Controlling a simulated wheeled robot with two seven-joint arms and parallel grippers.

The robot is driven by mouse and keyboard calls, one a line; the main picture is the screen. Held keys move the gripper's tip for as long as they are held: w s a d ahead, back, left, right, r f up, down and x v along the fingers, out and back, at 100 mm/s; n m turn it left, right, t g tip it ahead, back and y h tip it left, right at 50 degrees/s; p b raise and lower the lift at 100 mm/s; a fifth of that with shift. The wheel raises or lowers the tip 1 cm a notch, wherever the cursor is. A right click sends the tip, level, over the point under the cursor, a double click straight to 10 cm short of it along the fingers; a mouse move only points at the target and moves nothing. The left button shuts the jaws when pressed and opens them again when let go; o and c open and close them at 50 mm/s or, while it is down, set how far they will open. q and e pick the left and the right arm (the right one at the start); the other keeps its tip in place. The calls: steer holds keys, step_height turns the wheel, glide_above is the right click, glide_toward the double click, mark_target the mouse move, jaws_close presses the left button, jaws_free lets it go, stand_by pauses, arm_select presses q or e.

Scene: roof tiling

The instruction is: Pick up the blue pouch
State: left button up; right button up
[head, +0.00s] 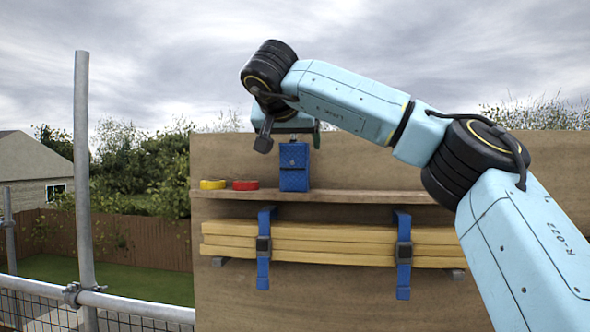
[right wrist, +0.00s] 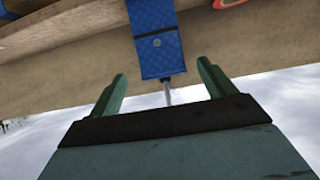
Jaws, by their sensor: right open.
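The blue pouch (head: 294,167) stands upright on a narrow wooden shelf in the head view, against a plywood panel. It also shows in the right wrist view (right wrist: 158,42), beyond and between the fingertips, with a thin grey rod at its top end. My right gripper (right wrist: 162,82) is open, its two green fingers apart with nothing gripped between them. In the head view the right gripper (head: 306,136) is just above the pouch, mostly hidden by my wrist. My left gripper is not in view.
A yellow roll (head: 213,184) and a red roll (head: 245,185) lie on the shelf (head: 370,196) left of the pouch. Below, timber battens (head: 330,244) are held by blue straps (head: 264,250). The shelf right of the pouch is clear. A scaffold pole (head: 84,170) stands at left.

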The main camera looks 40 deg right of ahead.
mark_target(293, 150)
steer(key=x, duration=0.5)
steer(key=shift+f+p, duration=0.2)
steer(key=shift+p, duration=0.2)
steer(key=shift+a, duration=0.1)
steer(key=c, duration=1.3)
